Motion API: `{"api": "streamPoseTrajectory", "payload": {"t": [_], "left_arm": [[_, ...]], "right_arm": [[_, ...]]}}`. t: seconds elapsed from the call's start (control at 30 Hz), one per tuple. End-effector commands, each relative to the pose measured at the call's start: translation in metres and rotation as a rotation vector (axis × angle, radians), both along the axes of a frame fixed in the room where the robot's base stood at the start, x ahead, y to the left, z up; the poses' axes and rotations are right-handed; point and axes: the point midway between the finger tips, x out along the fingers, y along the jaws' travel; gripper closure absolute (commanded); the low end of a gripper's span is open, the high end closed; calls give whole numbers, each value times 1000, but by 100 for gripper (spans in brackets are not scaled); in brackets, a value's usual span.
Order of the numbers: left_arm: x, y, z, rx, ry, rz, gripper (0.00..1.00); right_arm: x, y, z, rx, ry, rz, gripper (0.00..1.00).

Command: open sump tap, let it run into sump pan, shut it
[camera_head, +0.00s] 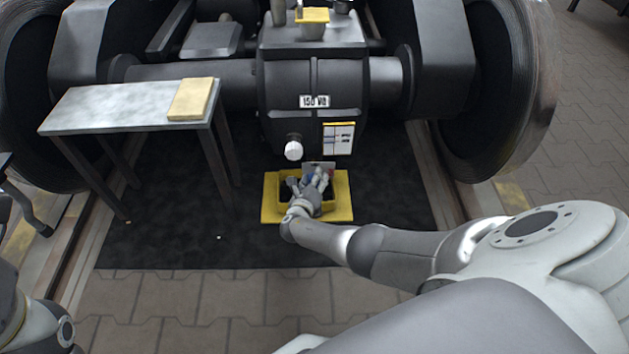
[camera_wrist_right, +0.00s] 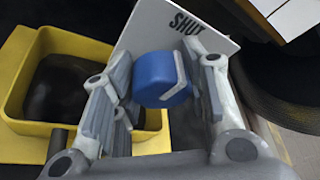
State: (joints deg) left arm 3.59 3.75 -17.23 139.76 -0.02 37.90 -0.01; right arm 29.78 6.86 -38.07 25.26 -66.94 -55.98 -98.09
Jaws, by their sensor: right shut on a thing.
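The sump tap has a blue knob (camera_wrist_right: 160,78) with a pale grey pointer bar, in front of a white plate (camera_wrist_right: 150,28) reading SHUT. My right gripper (camera_wrist_right: 163,88) is shut on the knob, one finger on each side. In the head view my right gripper (camera_head: 309,188) is low in front of the axle gearbox, over the sump pan. The yellow sump pan (camera_head: 344,207) stands on the dark mat; it also shows in the wrist view (camera_wrist_right: 18,85). Its inside is dark, and I cannot tell whether it holds liquid. No stream shows. My left gripper is out of view.
The dark gearbox (camera_head: 280,110) carries a white knob (camera_head: 293,150) and a label (camera_head: 338,138). Large wheels flank both sides. The mat (camera_head: 170,240) front left is mostly clear.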

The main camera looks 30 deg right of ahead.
Motion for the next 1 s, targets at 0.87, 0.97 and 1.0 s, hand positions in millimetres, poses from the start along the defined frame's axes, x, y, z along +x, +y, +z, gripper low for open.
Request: {"api": "streamPoseTrajectory", "payload": {"t": [0.87,0.97,1.0], "left_arm": [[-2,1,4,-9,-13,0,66],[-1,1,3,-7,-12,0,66],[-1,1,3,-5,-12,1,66]], "right_arm": [[-1,0,-1,-39,25,0,37],[0,0,-1,-38,25,0,37],[0,0,-1,-38,25,0,37]]}}
